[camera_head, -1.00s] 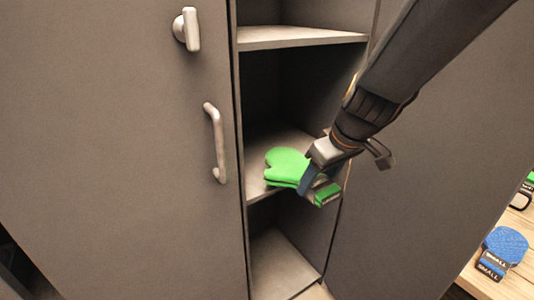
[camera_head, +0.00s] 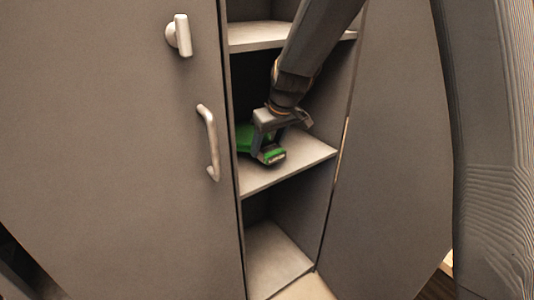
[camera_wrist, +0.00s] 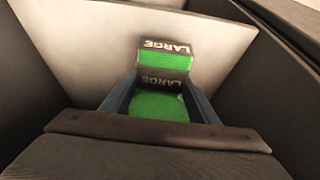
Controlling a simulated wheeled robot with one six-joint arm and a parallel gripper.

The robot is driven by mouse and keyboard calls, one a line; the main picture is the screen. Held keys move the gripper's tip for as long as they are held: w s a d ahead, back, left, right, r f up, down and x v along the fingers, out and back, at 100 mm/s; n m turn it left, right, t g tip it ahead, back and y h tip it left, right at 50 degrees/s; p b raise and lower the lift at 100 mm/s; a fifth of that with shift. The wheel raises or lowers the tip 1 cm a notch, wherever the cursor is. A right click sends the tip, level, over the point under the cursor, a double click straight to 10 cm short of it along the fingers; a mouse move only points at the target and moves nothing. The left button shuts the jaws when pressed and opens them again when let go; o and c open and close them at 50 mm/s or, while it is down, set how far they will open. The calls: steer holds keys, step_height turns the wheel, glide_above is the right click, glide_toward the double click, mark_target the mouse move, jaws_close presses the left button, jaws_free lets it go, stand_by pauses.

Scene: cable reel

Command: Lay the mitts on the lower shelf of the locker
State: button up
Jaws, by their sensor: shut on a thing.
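The green mitts (camera_head: 245,137) are at the left part of the locker's middle shelf (camera_head: 310,153), partly hidden by my gripper. My gripper (camera_head: 267,148) is inside the locker and shut on the mitts near their dark cuffs. In the wrist view the mitts (camera_wrist: 160,105) sit between the fingers of my gripper (camera_wrist: 160,95), with cuffs labelled LARGE. The mitts are at or just above the shelf; I cannot tell whether they touch it. A lower surface (camera_head: 277,258) of the locker is bare.
The left locker door (camera_head: 120,150), with a handle (camera_head: 209,142), and the right door (camera_head: 395,150) flank the opening. The right part of the middle shelf is clear.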

steer(key=shift+f, duration=1.65)
steer(key=shift+f, duration=0.1)
steer(key=o, duration=1.1)
steer(key=shift+o, duration=0.2)
